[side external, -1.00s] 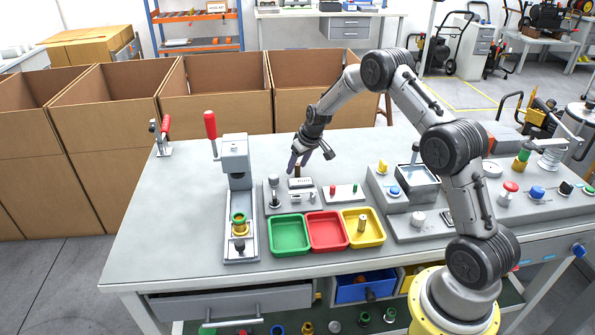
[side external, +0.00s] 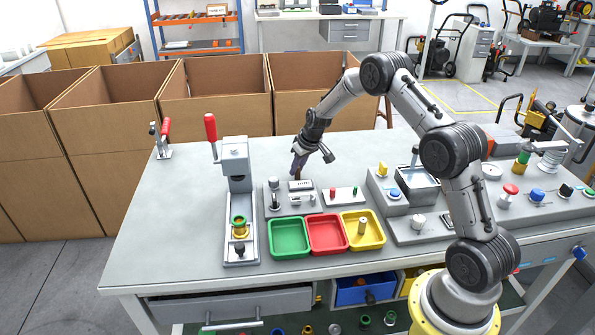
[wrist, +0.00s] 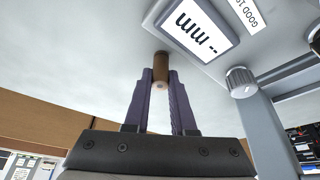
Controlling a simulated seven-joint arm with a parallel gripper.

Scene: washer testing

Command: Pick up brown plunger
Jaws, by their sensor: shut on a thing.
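The brown plunger (wrist: 161,66) is a small brown cylinder between the two purple fingers of my gripper (wrist: 160,85) in the wrist view. The fingers are shut on it, one on each side. In the side view my gripper (side external: 298,170) points down just behind the grey gauge with the display (side external: 300,185). The plunger is mostly hidden by the fingers there. In the wrist view the plunger's far end is close to the grey gauge body, by the display (wrist: 196,30); I cannot tell whether they touch.
Green (side external: 289,252), red (side external: 343,247) and yellow (side external: 376,242) trays stand in front of the gauge. A press with a red handle (side external: 210,127) stands to the left. A grey panel with buttons (side external: 343,196) is at the right.

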